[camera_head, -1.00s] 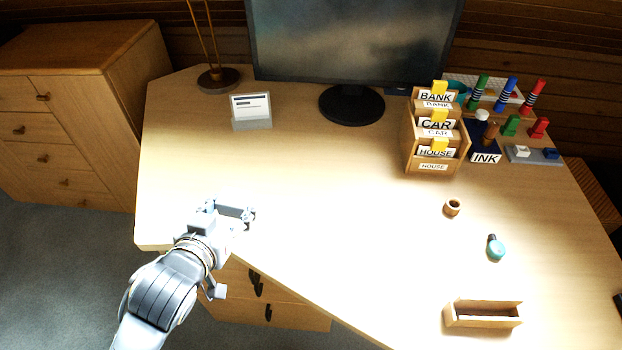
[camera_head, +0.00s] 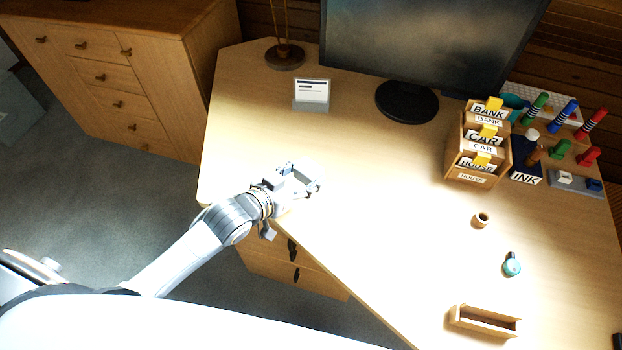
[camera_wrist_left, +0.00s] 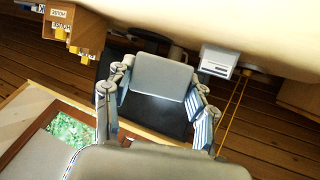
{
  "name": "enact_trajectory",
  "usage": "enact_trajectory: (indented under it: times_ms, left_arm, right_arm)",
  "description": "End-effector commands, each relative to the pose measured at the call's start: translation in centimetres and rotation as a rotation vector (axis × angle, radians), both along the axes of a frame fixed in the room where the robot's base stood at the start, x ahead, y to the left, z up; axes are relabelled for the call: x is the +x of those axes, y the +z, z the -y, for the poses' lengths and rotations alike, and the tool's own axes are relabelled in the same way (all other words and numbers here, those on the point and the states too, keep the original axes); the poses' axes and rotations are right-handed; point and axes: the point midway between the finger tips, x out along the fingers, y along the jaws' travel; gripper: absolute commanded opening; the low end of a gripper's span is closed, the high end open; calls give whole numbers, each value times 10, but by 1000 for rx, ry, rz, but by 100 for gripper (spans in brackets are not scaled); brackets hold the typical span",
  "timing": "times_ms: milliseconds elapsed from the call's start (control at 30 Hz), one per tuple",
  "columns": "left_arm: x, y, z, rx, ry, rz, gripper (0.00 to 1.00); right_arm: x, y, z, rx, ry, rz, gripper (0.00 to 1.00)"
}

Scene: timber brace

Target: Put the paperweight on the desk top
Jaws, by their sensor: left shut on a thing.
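My left gripper (camera_head: 306,184) is over the left front part of the desk top (camera_head: 345,165), near its edge. In the left wrist view its fingers (camera_wrist_left: 160,84) are shut on a smooth grey block (camera_wrist_left: 162,72), which I take to be the paperweight. In the head view the block is hard to tell from the grey fingers, and I cannot tell whether it touches the desk. My right gripper does not show.
A card stand (camera_head: 312,94), lamp base (camera_head: 285,56) and monitor (camera_head: 425,45) stand at the back. A labelled sorter (camera_head: 478,150), stamps and an ink pad are at the right. A ring (camera_head: 481,220), teal item (camera_head: 512,264) and wooden tray (camera_head: 484,320) lie front right. The desk's middle is clear.

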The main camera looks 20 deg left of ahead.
Motion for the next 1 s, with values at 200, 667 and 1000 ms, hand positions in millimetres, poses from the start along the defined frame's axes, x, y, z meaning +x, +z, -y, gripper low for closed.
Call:
enact_trajectory:
  times_ms: [200, 667, 1000]
  left_arm:
    - [28, -37, 0, -2, 0, -4, 15]
    - [39, -82, 0, -2, -1, -5, 15]
    - [39, -85, 0, -1, -1, -4, 15]
  right_arm:
    - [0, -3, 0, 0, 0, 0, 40]
    - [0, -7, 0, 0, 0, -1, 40]
    - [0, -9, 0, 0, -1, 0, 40]
